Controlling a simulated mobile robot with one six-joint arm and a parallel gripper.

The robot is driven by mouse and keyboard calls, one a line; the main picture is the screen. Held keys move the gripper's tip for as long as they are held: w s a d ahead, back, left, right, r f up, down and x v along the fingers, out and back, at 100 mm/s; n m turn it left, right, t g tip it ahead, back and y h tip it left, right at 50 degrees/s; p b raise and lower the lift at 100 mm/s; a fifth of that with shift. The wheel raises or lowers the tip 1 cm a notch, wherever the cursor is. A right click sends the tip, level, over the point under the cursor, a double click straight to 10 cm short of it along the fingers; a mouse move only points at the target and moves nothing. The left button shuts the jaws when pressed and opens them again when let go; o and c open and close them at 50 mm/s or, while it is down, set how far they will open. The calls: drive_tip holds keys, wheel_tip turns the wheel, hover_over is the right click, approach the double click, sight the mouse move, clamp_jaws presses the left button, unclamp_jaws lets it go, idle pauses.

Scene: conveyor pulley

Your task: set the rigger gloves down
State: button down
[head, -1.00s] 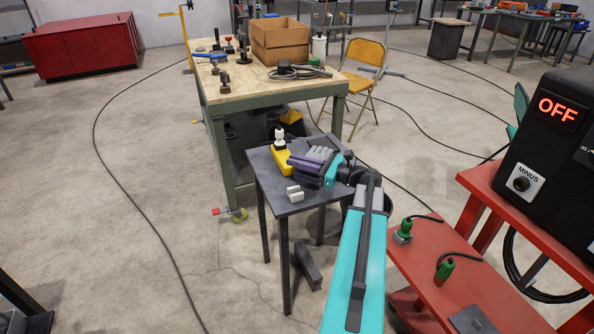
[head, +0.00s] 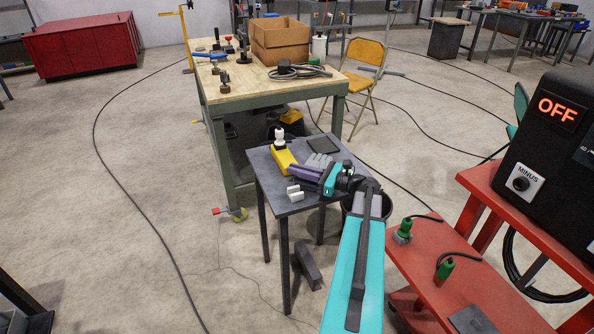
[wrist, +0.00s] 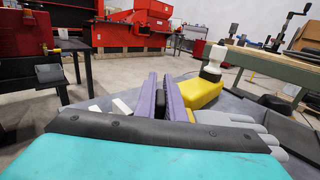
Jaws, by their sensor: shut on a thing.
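My gripper (head: 304,171), with purple jaws, reaches in over the small dark side table (head: 278,201). It also shows in the wrist view (wrist: 164,98), its jaws close together around something dark. The grey rigger gloves (head: 319,160) sit at the jaws, with rounded grey fingers spreading to the right of them in the wrist view (wrist: 232,128). My jaws and wrist hide part of the gloves. The gloves are low over the tabletop; I cannot tell whether they touch it.
On the side table are a yellow object (head: 283,160) with a white-topped piece (head: 280,142), a white block (head: 294,193) and a flat dark pad (head: 324,146). The wooden workbench (head: 240,92) stands behind. A red cart (head: 440,285) stands at right.

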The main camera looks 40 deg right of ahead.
drive_tip(key=shift+f, duration=0.15)
drive_tip(key=c, duration=1.8)
unclamp_jaws()
drive_tip(key=shift+c, duration=0.2)
drive_tip(key=shift+s, duration=0.15)
drive_tip(key=v, duration=1.1)
drive_tip(key=shift+s+d+b, duration=0.15)
drive_tip(key=shift+s+b, duration=0.2)
drive_tip(key=shift+b, duration=0.05)
drive_tip(key=shift+o, duration=0.4)
